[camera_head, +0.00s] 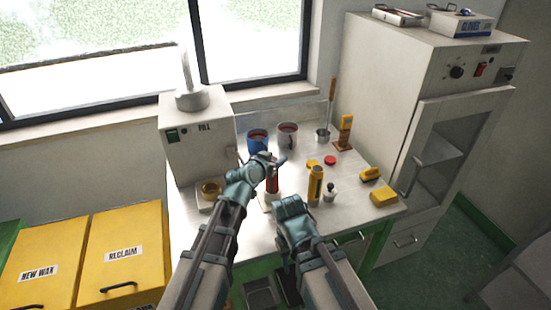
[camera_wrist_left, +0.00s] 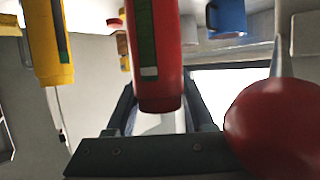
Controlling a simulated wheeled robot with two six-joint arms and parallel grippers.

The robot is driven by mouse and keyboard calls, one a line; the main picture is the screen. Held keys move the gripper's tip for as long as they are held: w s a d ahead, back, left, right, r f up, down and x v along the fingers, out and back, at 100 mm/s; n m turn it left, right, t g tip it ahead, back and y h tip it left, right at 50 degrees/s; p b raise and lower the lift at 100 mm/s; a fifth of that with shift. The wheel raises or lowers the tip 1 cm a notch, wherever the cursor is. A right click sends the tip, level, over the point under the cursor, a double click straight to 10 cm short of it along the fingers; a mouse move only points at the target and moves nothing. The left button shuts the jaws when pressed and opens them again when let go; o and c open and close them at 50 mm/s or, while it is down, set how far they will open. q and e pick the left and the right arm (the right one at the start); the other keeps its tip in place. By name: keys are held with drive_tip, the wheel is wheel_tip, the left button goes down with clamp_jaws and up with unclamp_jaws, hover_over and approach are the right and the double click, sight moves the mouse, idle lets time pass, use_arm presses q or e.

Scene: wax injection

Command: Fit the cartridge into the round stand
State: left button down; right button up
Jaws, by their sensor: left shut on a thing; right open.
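The red cartridge (camera_head: 272,182), with a dark green strip, is upright over the front of the steel table. My left gripper (camera_head: 270,162) is shut on it; in the left wrist view the cartridge (camera_wrist_left: 157,55) lies between my dark fingers (camera_wrist_left: 162,118). A pale patch (camera_head: 266,204) shows below the cartridge; I cannot tell whether it is the round stand or whether they touch. My right gripper (camera_head: 292,205) is open and low at the table's front edge, right of the cartridge.
A yellow cartridge (camera_head: 315,186) and a small white bottle (camera_head: 330,192) stand to the right. A blue mug (camera_head: 257,140) and a grey mug (camera_head: 287,136) stand behind. Yellow blocks (camera_head: 383,196) lie at the right edge. The FILL machine (camera_head: 190,145) is left.

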use_arm(q)
drive_tip(key=shift+f+b, duration=0.75)
drive_tip(key=shift+f, duration=0.1)
use_arm(e)
drive_tip(key=shift+f, duration=0.85)
use_arm(q)
drive_tip(key=shift+c, duration=1)
unclamp_jaws()
drive_tip(key=shift+s, duration=0.1)
use_arm(e)
drive_tip(key=shift+r, duration=0.1)
